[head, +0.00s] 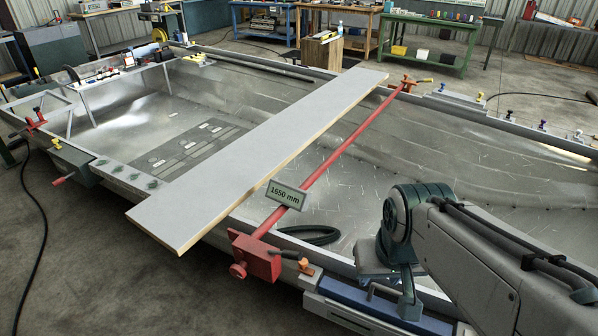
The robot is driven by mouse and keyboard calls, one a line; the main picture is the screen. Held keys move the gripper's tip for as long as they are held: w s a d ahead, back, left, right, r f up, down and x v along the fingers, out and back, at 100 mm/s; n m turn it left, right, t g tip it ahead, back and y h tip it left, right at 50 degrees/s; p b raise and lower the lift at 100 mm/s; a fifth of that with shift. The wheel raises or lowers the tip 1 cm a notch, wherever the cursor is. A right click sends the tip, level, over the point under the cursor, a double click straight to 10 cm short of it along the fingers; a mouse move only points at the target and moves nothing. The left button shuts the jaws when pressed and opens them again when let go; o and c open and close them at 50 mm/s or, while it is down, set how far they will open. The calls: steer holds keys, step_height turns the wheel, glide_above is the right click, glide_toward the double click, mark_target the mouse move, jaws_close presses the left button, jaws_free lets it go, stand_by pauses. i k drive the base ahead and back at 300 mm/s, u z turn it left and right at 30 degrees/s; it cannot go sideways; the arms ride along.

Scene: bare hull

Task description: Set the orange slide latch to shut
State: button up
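A small orange piece (307,268), which looks like the orange slide latch, sits on the near rim of the hull, just right of a red clamp. It is too small to tell whether its slide is open or shut. My gripper (390,296) points down over the near rim, to the right of the orange piece and apart from it. Its two fingers look spread, with a gap between them and nothing seen in it. Part of the hand is hidden by my wrist.
A red bar clamp (262,258) with a 1650 mm tag (286,195) spans the hull beside a long grey plank (255,150). A dark coil (310,235) lies inside. Smaller coloured fittings line the far right rim.

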mark_target(303, 264)
steer(key=z, duration=0.05)
steer(key=k, duration=0.4)
steer(key=u, duration=0.55)
steer(key=i, duration=1.3)
steer(key=z, duration=0.45)
